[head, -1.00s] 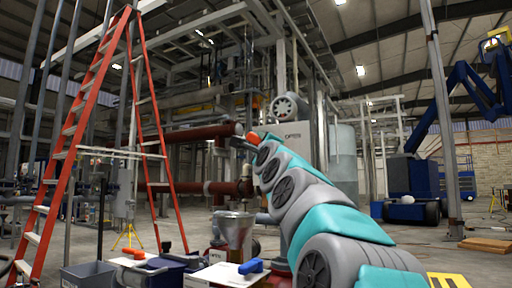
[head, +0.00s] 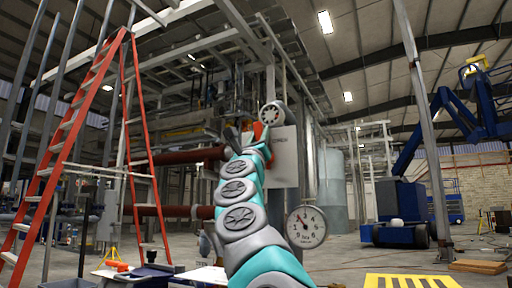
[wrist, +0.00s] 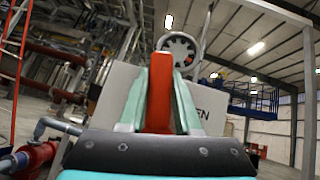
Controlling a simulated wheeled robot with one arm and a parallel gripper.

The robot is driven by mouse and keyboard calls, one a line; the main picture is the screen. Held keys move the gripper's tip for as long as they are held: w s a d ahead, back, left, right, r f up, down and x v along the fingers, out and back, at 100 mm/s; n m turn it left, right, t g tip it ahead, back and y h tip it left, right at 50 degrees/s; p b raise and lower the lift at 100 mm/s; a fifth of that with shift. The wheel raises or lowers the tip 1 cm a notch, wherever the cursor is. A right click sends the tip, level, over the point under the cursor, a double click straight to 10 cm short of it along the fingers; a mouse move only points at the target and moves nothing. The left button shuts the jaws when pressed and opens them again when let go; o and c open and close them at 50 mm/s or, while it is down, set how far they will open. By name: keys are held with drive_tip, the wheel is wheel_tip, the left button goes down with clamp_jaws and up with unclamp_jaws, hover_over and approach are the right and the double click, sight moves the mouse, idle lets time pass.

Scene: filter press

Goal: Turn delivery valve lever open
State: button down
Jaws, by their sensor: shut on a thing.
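The red lever (wrist: 159,92) stands upright in the wrist view, between the two teal fingers of my gripper (wrist: 158,100). The fingers are shut on it, one on each side. In the head view a small red part of the lever (head: 259,130) shows at the end of my arm, by my gripper (head: 246,141). A pale panel (wrist: 112,88) stands behind the lever, with the letters "EN" visible at its right. The rest of its word is hidden by the gripper. The valve body and the lever's pivot are hidden.
A round grey wheel-like part (head: 272,114) is just behind the gripper. A dial gauge (head: 306,227) stands right of my arm. A red stepladder (head: 70,140) is at left, and red pipes (head: 180,157) run behind.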

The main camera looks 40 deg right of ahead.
drive_tip(key=shift+s+d+r+m+g+h+b, duration=0.15)
drive_tip(key=shift+m+g+h+b, duration=0.2)
drive_tip(key=shift+m+g, duration=0.4)
drive_tip(key=shift+s+f+m+g+h+b, duration=0.1)
drive_tip(key=shift+s+m+g+h+b, duration=0.1)
drive_tip(key=shift+m+g+h, duration=0.6)
drive_tip(key=shift+s+d+r+m+g+h+b, duration=0.15)
drive_tip(key=shift+m+g, duration=0.3)
drive_tip(key=shift+m, duration=0.6)
drive_tip(key=shift+s+a+m+g, duration=0.1)
drive_tip(key=shift+s+m+g, duration=0.05)
drive_tip(key=shift+m+g, duration=0.3)
drive_tip(key=c, duration=0.6)
unclamp_jaws()
drive_tip(key=shift+f, duration=0.1)
